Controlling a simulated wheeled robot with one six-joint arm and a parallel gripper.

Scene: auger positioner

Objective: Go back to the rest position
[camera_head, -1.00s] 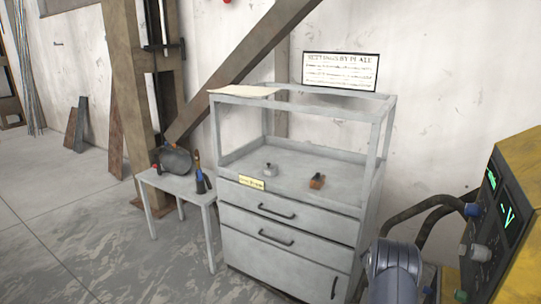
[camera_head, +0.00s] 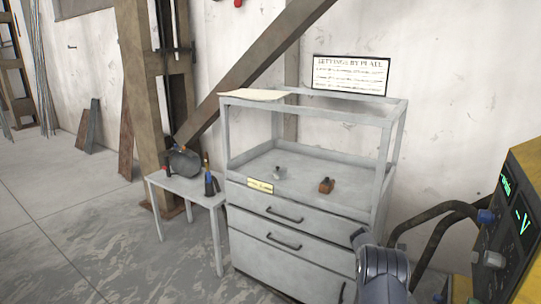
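My arm (camera_head: 381,268) shows only in part, as a grey rounded link at the bottom right, in front of the grey cabinet's right side. My gripper is not in view, so what it holds cannot be seen.
A grey cabinet (camera_head: 290,222) with drawers carries a small metal piece (camera_head: 279,172) and a brown-orange block (camera_head: 326,185) on its shelf. A small table (camera_head: 186,192) with tools stands to its left. A yellow machine (camera_head: 524,160) with dark cables is close at right. Open floor (camera_head: 60,230) lies at left.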

